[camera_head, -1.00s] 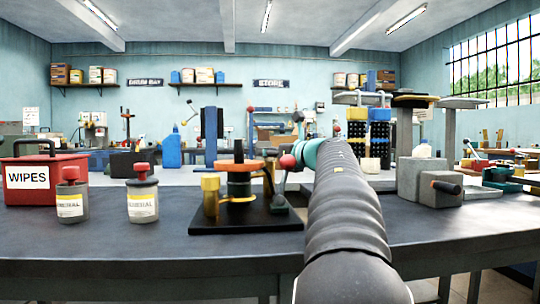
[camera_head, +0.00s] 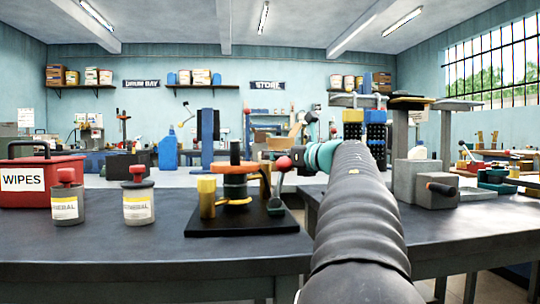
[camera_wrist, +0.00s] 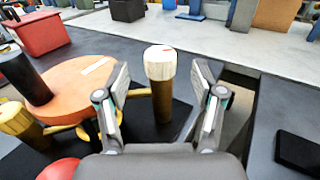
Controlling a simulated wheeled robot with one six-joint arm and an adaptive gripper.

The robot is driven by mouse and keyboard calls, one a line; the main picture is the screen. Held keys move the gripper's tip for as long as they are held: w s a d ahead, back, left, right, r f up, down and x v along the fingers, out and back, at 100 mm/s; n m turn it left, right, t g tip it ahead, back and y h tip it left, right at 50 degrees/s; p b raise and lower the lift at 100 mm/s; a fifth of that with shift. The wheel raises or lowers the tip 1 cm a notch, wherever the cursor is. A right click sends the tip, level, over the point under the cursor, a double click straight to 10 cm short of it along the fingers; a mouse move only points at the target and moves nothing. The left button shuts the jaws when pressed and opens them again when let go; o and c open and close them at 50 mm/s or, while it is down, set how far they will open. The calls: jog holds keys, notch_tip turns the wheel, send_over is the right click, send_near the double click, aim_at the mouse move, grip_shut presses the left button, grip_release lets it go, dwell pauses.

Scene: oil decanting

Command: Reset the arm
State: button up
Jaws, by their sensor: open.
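My arm reaches forward over the table from the bottom right of the head view. My gripper (camera_wrist: 161,88) is open in the wrist view, its two fingers spread apart. A brown post with a pale, red-marked top (camera_wrist: 160,62) shows between the fingers in that picture. I see no contact with it. Left of it are an orange disc (camera_wrist: 72,88), a black post (camera_wrist: 24,78) and a brass cylinder (camera_wrist: 20,126). In the head view, the fixture's orange ring (camera_head: 235,168) sits above a black base (camera_head: 225,225). A red lever ball (camera_head: 283,163) is at its right.
A red WIPES box (camera_head: 58,182) and two labelled, red-topped canisters (camera_head: 64,207) (camera_head: 138,204) stand on the dark table (camera_head: 130,252) at left. Grey blocks (camera_head: 415,184) stand to the right of my arm. A gap in the table shows right of the fingers.

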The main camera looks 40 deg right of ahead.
jog(key=shift+s, duration=1.1)
